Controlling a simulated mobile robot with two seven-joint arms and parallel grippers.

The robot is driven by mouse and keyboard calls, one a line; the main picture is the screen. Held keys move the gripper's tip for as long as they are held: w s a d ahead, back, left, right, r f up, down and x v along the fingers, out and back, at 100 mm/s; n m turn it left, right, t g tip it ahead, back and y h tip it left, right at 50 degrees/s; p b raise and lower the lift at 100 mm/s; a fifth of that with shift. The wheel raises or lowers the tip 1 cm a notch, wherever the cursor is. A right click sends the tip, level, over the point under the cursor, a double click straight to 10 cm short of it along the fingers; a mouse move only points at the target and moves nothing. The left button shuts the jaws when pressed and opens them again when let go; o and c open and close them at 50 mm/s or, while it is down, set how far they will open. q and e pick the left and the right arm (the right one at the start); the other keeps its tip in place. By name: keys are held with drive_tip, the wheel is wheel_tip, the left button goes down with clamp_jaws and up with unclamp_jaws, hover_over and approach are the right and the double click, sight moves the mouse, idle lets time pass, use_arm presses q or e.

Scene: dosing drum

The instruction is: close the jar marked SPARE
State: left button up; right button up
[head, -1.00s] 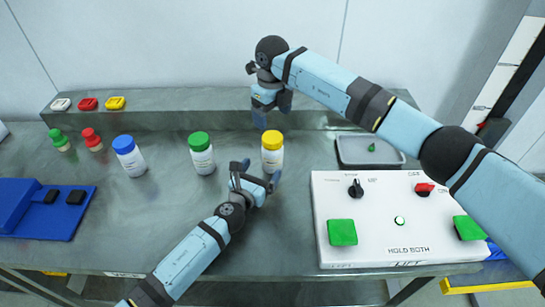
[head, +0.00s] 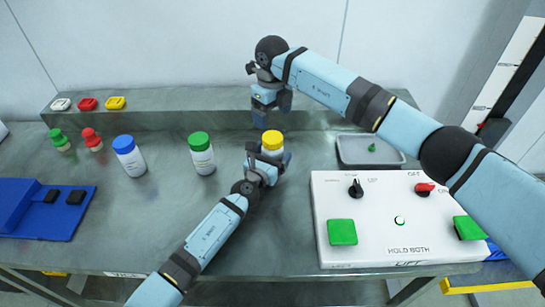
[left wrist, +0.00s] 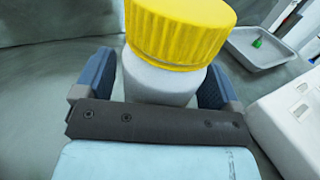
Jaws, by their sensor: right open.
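A white jar with a yellow cap (head: 272,141) stands on the bench, and its ribbed cap fills the top of the left wrist view (left wrist: 180,30). My left gripper (head: 269,154) is low at this jar, its fingers on either side of the white body (left wrist: 160,82) below the cap. The jaws look wide, with little gap to the jar. I cannot tell whether the cap is tight. My right gripper (head: 271,106) is open and empty above and behind the yellow cap. A green-capped jar (head: 202,154) and a blue-capped jar (head: 130,156) stand to the left. No SPARE marking is legible.
A white control box (head: 385,240) with green buttons stands at the right, and a grey tray (head: 350,150) behind it. Green (head: 59,138) and red (head: 91,138) stoppers and a blue fixture (head: 40,225) are at the left. Small lids lie on the back ledge (head: 180,98).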

sight(273, 137)
use_arm(q)
drive_tip(key=c, duration=1.4)
clamp_jaws()
use_arm(e)
drive_tip(key=n, duration=0.4)
drive_tip(key=shift+r+n, duration=0.1)
drive_tip(key=shift+n, duration=0.2)
drive_tip(key=n, duration=0.4)
drive_tip(key=shift+f, duration=4.15)
